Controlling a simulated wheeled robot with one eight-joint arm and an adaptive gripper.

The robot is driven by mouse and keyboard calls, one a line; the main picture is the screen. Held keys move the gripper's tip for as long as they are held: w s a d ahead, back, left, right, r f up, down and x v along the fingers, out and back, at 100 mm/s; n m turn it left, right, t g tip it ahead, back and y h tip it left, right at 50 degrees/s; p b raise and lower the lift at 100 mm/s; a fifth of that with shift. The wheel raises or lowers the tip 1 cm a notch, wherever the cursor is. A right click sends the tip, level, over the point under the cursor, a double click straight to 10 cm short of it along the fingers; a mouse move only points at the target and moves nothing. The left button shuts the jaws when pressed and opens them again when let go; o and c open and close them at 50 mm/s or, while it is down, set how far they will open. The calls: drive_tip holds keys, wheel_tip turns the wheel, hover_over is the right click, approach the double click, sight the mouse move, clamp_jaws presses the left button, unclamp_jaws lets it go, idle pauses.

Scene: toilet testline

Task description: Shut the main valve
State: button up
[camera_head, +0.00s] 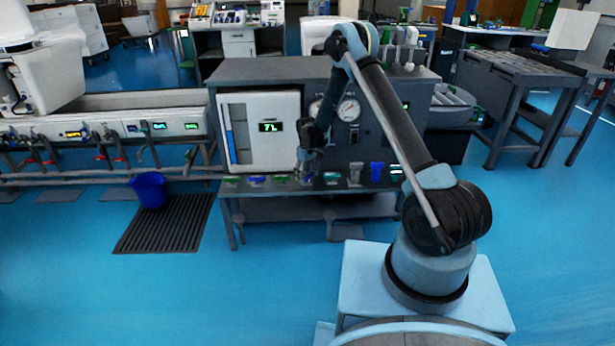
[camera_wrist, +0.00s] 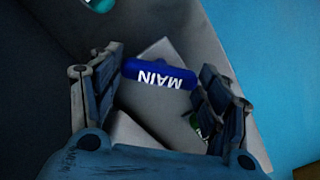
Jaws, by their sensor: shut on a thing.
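The main valve's blue handle (camera_wrist: 160,73), marked "MAIN", lies between the two fingers of my gripper (camera_wrist: 160,95) in the wrist view. The fingers are shut on its two ends. The handle lies crosswise, and its lettering appears upside down. In the head view my gripper (camera_head: 306,171) is down at the row of valves along the front of the test bench (camera_head: 290,70). There the handle is hidden by the gripper or too small to tell apart.
Several coloured valve handles line the bench's front shelf, including a blue one (camera_head: 377,170) to the right. A blue bucket (camera_head: 149,190) stands left on a floor grate (camera_head: 165,225).

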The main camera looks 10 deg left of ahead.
sight(307, 175)
drive_tip(key=m, duration=0.4)
drive_tip(key=shift+w+m, duration=0.15)
drive_tip(key=shift+m, duration=1.95)
drive_tip(key=o, duration=1.1)
drive_tip(key=shift+c, duration=0.2)
wheel_tip(307, 175, up, 12)
drive_tip(key=shift+d, duration=0.1)
